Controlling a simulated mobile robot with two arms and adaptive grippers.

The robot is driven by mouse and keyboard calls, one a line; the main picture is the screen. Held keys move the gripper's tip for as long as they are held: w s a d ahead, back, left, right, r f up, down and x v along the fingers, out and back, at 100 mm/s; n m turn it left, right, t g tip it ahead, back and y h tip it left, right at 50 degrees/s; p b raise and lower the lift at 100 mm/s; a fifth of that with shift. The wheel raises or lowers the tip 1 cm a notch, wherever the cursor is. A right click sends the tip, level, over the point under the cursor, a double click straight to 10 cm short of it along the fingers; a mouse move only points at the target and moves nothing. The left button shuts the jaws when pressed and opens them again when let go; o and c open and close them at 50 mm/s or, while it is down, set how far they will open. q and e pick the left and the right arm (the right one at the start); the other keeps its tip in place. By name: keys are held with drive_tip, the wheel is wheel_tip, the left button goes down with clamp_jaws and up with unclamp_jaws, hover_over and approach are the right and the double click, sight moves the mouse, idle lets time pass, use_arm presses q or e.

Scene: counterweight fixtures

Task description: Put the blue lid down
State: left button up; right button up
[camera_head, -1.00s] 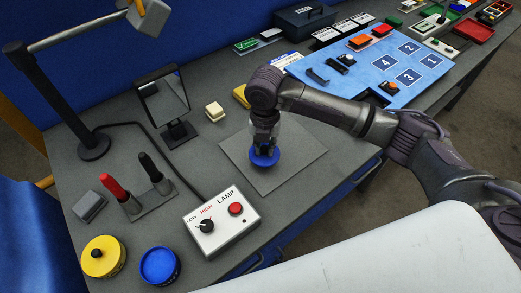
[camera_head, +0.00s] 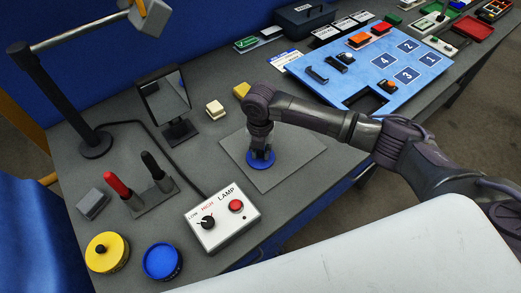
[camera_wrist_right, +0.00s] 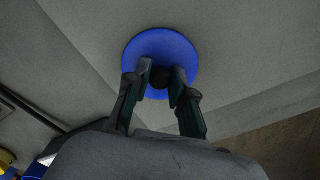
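The blue lid (camera_head: 252,163) is a flat disc with a dark knob, lying level over the grey square mat (camera_head: 290,168). It appears to rest on the mat, though a small gap cannot be ruled out. My right gripper (camera_head: 262,153) points down at it. In the right wrist view, the two fingers (camera_wrist_right: 163,76) stand on either side of the knob, apparently closed on it, with the blue disc (camera_wrist_right: 160,45) behind them. A blue round container (camera_head: 161,261) stands at the front left. My left gripper is not in view.
A lamp control box (camera_head: 222,220) is just in front of the mat. A yellow container (camera_head: 107,254), red and black upright tools on a stand, and a mirror (camera_head: 163,97) are to the left. A blue numbered board (camera_head: 425,85) lies to the right. The mat around the lid is clear.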

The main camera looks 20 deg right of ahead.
sight(260, 152)
drive_tip(key=shift+o, duration=1.2)
drive_tip(key=shift+r, duration=0.1)
wheel_tip(260, 152, up, 12)
drive_tip(key=b, duration=0.2)
drive_tip(key=shift+b, duration=0.4)
